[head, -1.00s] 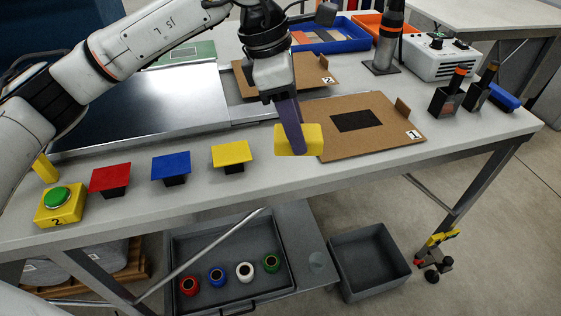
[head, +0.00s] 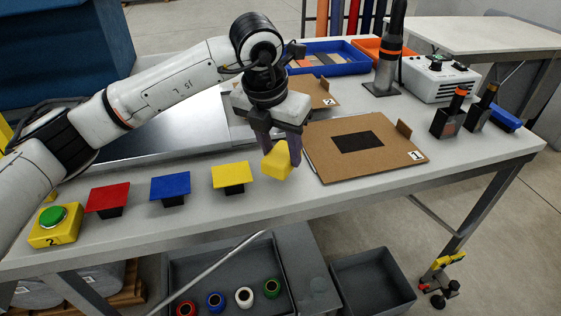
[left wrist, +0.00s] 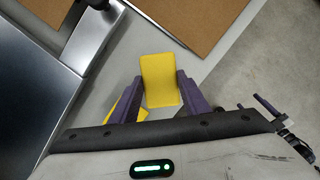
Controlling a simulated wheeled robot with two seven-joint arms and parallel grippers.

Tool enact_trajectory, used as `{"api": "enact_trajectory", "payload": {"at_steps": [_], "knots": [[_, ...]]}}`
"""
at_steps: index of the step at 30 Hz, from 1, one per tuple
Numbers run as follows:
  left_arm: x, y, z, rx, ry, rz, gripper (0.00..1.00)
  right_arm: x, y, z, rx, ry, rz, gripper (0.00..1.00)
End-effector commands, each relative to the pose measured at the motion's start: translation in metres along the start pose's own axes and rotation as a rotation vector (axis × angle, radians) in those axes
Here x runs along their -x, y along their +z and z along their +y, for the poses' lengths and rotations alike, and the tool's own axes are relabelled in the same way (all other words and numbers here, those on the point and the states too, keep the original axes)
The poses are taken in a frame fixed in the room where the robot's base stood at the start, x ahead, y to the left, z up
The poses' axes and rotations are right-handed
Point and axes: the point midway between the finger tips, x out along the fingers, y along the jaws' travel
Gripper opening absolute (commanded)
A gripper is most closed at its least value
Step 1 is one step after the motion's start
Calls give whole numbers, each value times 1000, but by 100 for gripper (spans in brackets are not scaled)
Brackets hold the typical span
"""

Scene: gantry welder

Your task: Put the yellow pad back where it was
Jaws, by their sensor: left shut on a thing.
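A yellow pad (head: 277,161) is a small block between the two purple fingers of my left gripper (head: 282,150). The gripper is shut on it and holds it tilted, in front of the left edge of cardboard board 1 (head: 320,166). It also shows in the left wrist view (left wrist: 160,78), between both fingers. To its left, a yellow square plate (head: 231,174) sits on a black stand on the table. My right gripper seems to show at the right of the left wrist view (left wrist: 262,108); its jaws are unclear.
Blue (head: 170,186) and red (head: 108,198) plates on black stands and a green button box (head: 55,226) line the table's left front. Board 1 has a black rectangle (head: 358,142). A black-and-orange tool (head: 388,50) stands behind.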

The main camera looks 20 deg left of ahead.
Motion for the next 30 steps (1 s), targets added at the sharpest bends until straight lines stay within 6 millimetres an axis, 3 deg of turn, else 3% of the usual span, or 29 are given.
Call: {"api": "enact_trajectory", "payload": {"at_steps": [7,18,19,22,30], "knots": [[-31,-10,1,0,1,3,17,3,-2,0,0,1,-3,61],[-38,-11,0,-1,1,1,17,-1,3,1,0,2,-6,61],[-38,-11,0,-1,0,1,44,-1,3,1,0,2,-7,61],[-36,-11,0,-1,0,1,61,0,2,1,0,2,-9,61],[-36,-11,0,-2,0,1,61,0,2,1,1,2,-8,61]]}}
